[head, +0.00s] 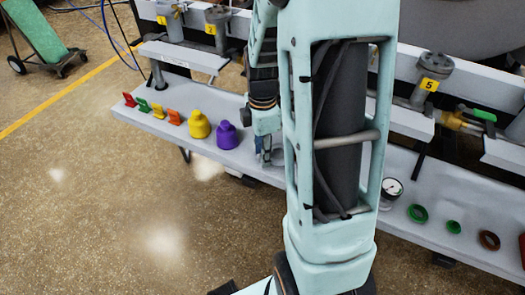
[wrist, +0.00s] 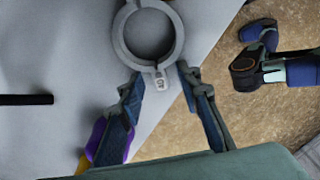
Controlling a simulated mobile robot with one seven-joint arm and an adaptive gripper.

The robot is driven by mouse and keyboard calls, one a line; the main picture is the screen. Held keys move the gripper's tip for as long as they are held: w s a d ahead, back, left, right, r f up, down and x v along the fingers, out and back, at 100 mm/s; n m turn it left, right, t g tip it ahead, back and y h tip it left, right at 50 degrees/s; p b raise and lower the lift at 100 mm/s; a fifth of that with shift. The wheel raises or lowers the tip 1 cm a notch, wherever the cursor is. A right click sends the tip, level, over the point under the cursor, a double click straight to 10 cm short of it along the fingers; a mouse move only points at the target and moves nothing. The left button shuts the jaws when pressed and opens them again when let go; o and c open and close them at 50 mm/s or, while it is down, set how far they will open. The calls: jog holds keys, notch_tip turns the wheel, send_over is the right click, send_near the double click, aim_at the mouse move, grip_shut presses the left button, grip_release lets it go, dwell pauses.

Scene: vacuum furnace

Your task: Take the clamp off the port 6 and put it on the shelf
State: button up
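A grey ring clamp (wrist: 121,38) with a small tab lies flat on the pale shelf (wrist: 60,60), close to its edge, in the wrist view. My gripper (wrist: 160,76) is open, with one finger on each side of the tab and visible gaps between. In the head view my gripper (head: 266,160) points down just above the same shelf (head: 170,128); my arm hides most of the clamp there. No port marked 6 can be made out in either view.
Left on the shelf stand several small coloured clips (head: 143,105), a yellow knob (head: 199,125) and a purple knob (head: 227,135). To the right are a gauge (head: 392,188) and coloured rings (head: 417,213). A port labelled 5 (head: 429,85) stands behind. Open floor (head: 110,220) lies in front.

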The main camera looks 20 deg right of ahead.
notch_tip(320, 180, up, 12)
dwell(0.7)
